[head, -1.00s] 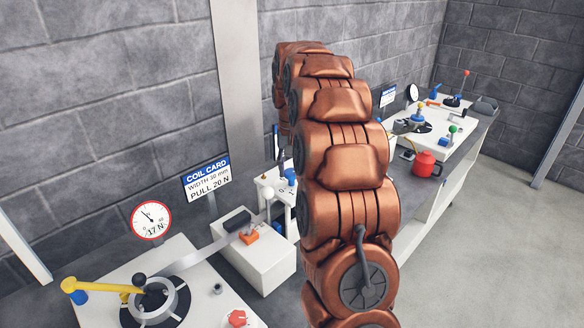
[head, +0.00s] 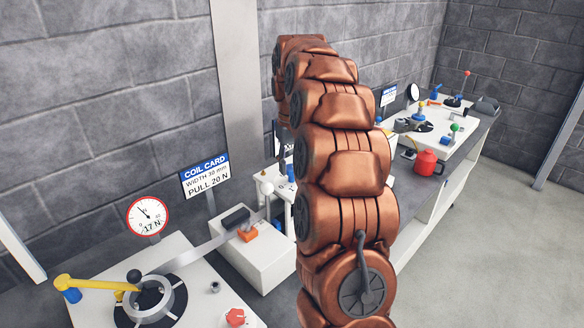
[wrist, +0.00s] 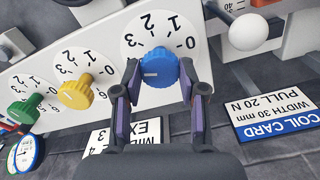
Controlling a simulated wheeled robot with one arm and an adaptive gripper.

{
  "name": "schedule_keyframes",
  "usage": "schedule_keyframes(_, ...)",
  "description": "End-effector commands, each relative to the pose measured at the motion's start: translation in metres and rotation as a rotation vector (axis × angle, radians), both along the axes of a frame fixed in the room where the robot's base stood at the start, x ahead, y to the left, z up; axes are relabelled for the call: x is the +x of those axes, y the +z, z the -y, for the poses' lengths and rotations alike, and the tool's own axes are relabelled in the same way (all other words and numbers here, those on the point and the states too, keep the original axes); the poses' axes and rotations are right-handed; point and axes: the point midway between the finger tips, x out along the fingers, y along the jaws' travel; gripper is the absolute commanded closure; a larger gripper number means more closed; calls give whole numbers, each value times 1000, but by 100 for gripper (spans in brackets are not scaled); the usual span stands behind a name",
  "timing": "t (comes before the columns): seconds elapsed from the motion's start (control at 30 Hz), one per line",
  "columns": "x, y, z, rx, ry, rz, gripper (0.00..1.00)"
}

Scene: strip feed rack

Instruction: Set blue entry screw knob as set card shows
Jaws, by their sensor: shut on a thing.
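The blue knob (wrist: 160,68) sits on a white round dial (wrist: 135,50) marked 0, 1, 2, 3 in the wrist view. A small pale mark shows on its face; I cannot tell which number it points to. My gripper (wrist: 156,88) is shut on the blue knob, one finger on each side. A white card (wrist: 122,136) below is partly hidden by my gripper; only pieces such as "EXI", 4 and 3 show. In the head view my own arm hides the gripper.
A yellow knob (wrist: 75,94) and a green knob (wrist: 23,112) sit on dials to the left. A white ball (wrist: 248,31) and the coil card (wrist: 275,108), "WIDTH 30 mm, PULL 20 N", are on the right. The gauge (head: 148,216) reads 17 N.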

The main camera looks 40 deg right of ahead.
Motion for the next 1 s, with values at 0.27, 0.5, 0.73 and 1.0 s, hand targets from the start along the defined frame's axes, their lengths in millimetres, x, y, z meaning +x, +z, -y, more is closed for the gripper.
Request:
schedule_keyframes(0.27, 1, 0, 0, -3, 262, 4, 94)
schedule_keyframes(0.5, 1, 1, 0, -2, 490, 3, 94)
schedule_keyframes(0.73, 1, 1, 0, -2, 705, 2, 94)
schedule_keyframes(1.0, 1, 2, 0, -2, 916, 2, 94)
